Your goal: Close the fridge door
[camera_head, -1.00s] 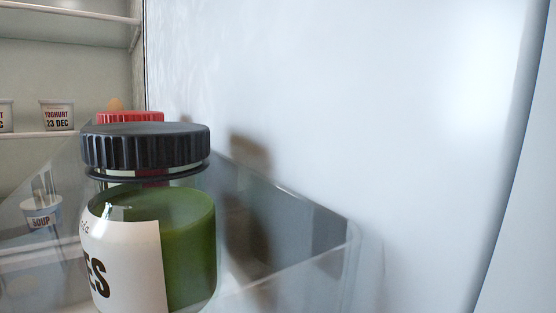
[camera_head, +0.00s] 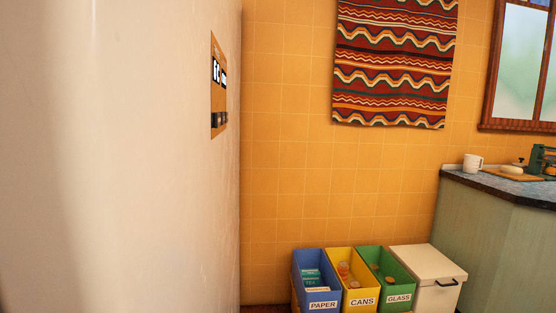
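A large pale, smooth panel (camera_head: 120,160) fills the left of the view, very close to the camera. It looks like an outer face of the fridge, but I cannot tell whether it is the door or a side wall. A brown card with black and white markings (camera_head: 218,88) is on it near its right edge. The fridge's inside and the door's shelf are out of view, so I cannot see how far the door stands open. My gripper is not in view.
Blue paper (camera_head: 303,285), yellow cans (camera_head: 340,262) and green glass (camera_head: 376,262) bins stand beside a white lidded bin (camera_head: 425,272) by the orange tiled wall (camera_head: 290,180). A woven hanging (camera_head: 395,60) is above. A green counter (camera_head: 490,225) with a white mug (camera_head: 473,163) is right.

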